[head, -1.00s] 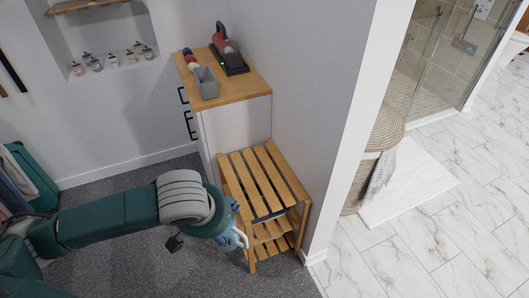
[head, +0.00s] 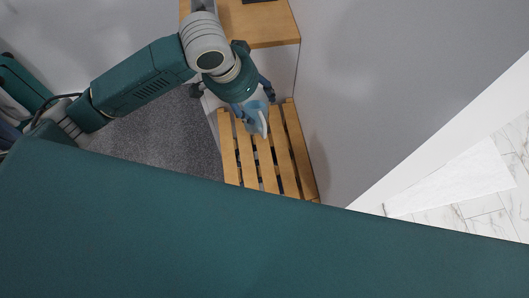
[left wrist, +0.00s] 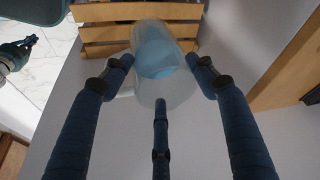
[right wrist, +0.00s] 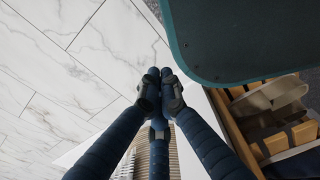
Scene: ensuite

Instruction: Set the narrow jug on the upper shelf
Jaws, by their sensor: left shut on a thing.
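The narrow jug (head: 255,117) is pale blue, translucent, with a white handle. My left gripper (head: 254,97) is shut on it. In the head view the jug overlaps the far end of the upper shelf (head: 284,155), the slatted wooden top of a low rack. I cannot tell whether it touches the slats. In the left wrist view the jug (left wrist: 162,55) is between the fingers, with the slats (left wrist: 105,32) beyond it. My right gripper (right wrist: 161,82) has its fingers together and empty, away from the rack.
A wooden-topped white cabinet (head: 262,25) stands directly behind the rack. A plain wall (head: 360,85) closes its right side. My own green body hides the rack's near end. Grey carpet (head: 165,140) lies clear to the left.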

